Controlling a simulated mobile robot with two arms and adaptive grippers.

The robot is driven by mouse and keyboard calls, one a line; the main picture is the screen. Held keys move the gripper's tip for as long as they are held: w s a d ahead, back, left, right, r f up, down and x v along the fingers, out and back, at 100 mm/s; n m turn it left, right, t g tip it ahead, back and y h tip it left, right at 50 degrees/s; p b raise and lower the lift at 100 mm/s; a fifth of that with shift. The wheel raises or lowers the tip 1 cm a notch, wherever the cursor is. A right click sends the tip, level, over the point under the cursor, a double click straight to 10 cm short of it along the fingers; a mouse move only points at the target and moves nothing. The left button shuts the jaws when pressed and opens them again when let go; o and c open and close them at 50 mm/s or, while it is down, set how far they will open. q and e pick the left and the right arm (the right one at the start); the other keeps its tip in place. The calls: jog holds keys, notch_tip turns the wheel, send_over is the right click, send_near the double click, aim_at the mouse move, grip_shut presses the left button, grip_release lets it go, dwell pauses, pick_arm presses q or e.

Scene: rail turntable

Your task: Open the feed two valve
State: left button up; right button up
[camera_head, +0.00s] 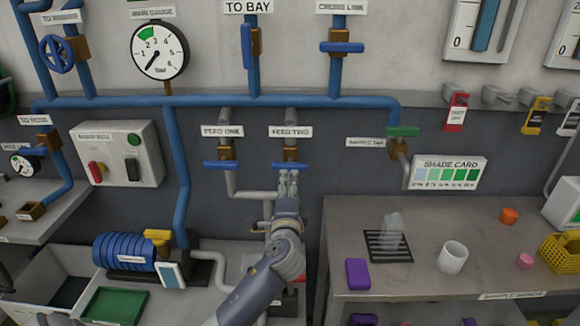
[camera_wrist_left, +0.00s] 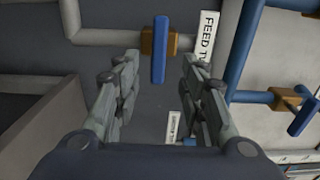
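The feed two valve has a brass body (camera_head: 291,154) and a blue lever handle (camera_head: 290,165) below the FEED TWO label (camera_head: 290,132). The handle lies crosswise to its pipe. My left gripper (camera_head: 288,178) is just below the handle in the head view, fingers pointing up at it. In the left wrist view the fingers (camera_wrist_left: 160,75) are spread apart and empty, with the blue handle (camera_wrist_left: 160,50) lying between and seemingly beyond the tips. I cannot tell whether they touch it. My right gripper is not in view.
The feed one valve (camera_head: 221,165) sits close to the left, its blue handle also crosswise. A blue header pipe (camera_head: 280,102) runs above. A sample tap (camera_head: 402,132) with a green handle is to the right. A bench (camera_head: 350,222) with a white cup (camera_head: 452,257) stands lower right.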

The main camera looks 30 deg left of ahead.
aim_at(290, 169)
pick_arm(q)
jog(key=p+x, duration=0.1)
jog(key=x, duration=0.9)
jog(key=shift+p, duration=0.4)
jog(key=shift+f, duration=0.1)
grip_shut()
